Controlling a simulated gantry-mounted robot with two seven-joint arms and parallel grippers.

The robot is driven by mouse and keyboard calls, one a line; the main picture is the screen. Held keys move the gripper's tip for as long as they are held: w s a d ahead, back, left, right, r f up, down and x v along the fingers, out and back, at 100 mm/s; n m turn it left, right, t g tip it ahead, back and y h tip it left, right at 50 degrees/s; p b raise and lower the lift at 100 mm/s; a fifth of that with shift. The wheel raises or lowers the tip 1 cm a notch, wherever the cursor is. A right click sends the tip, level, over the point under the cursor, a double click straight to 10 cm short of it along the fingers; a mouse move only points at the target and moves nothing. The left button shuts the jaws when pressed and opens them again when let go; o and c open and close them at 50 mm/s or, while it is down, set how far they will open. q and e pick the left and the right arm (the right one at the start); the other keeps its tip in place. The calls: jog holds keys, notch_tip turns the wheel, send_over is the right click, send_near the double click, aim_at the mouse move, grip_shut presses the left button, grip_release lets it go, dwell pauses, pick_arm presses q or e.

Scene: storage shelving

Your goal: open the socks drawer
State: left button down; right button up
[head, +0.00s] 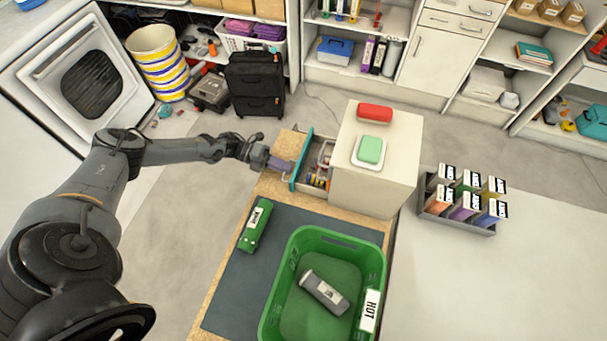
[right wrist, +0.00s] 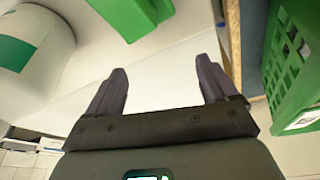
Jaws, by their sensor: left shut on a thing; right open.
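A small white cabinet (head: 368,185) stands on the bench in the head view. A drawer with a teal front (head: 301,162) sticks out of its left side, with several small mixed items inside. I cannot read a label on it. My left gripper (head: 282,164) reaches in from the left and is shut at the outer side of the drawer front; the handle itself is hidden by the fingers. My right gripper (right wrist: 162,85) shows only in the right wrist view, with its fingers apart and nothing between them.
A red item (head: 375,112) and a white dish with a green block (head: 370,149) sit on the cabinet. A green crate (head: 376,270) holding a grey bottle stands in front, with a green carton (head: 255,226) to its left. A grey tray of boxes (head: 455,223) is at right.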

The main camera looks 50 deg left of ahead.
pick_arm(q)
jog(key=shift+f+v, duration=0.25)
jog(key=shift+v, duration=1)
jog(key=c, duration=1.2)
grip_release()
jog(key=shift+c, duration=0.2)
